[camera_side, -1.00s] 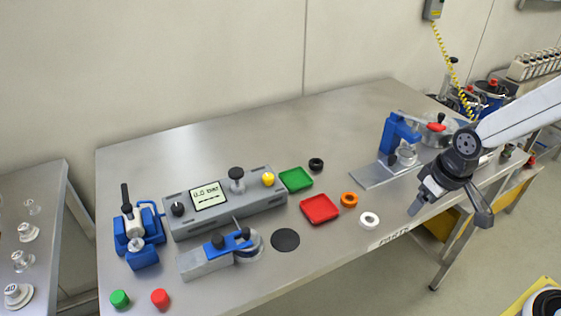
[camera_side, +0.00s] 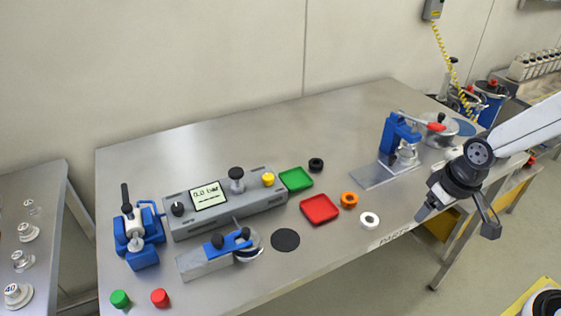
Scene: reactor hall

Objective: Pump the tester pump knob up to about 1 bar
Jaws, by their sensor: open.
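The tester (camera_side: 235,204) is a long grey box on the steel table. Its small display (camera_side: 209,196) appears to read 0.0 bar. A black knob (camera_side: 177,209) sits at its left end. A taller black-topped knob on a metal stem (camera_side: 237,179), which looks like the pump knob, stands right of the display, and a yellow knob (camera_side: 268,179) is at the right end. My gripper (camera_side: 459,222) is open and empty, past the table's front right edge, far to the right of the tester and touching nothing.
A green tray (camera_side: 296,179) and a red tray (camera_side: 319,209) lie right of the tester, with black, orange and white rings nearby. A blue clamp device (camera_side: 143,240) stands left, another (camera_side: 220,250) in front. A blue press (camera_side: 398,139) stands right. The table's back middle is clear.

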